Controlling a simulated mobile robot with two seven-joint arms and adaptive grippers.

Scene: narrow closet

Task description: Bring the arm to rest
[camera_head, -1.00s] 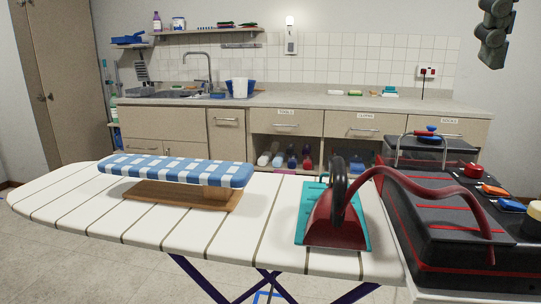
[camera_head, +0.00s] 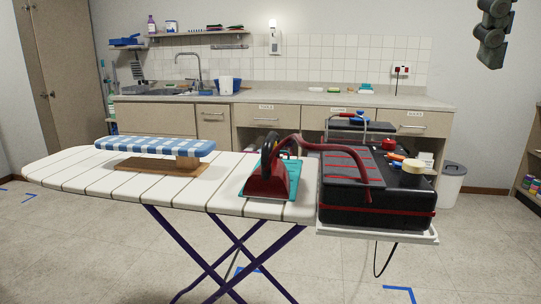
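Neither of my grippers shows in the head view. The grey thing at the upper right (camera_head: 492,32) looks like part of my own arm, with no fingertips in sight. The red iron (camera_head: 268,182) stands on a teal mat (camera_head: 293,190) near the right end of the white ironing board (camera_head: 100,180). A red hose (camera_head: 340,150) runs from the iron to the black steam station (camera_head: 372,205) to its right.
A sleeve board with a blue checked cover (camera_head: 155,147) stands on the ironing board's left part. Behind are a counter (camera_head: 270,97) with drawers and a sink. A white bin (camera_head: 452,185) is at the right. The floor in front is open, with blue corner marks (camera_head: 399,292).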

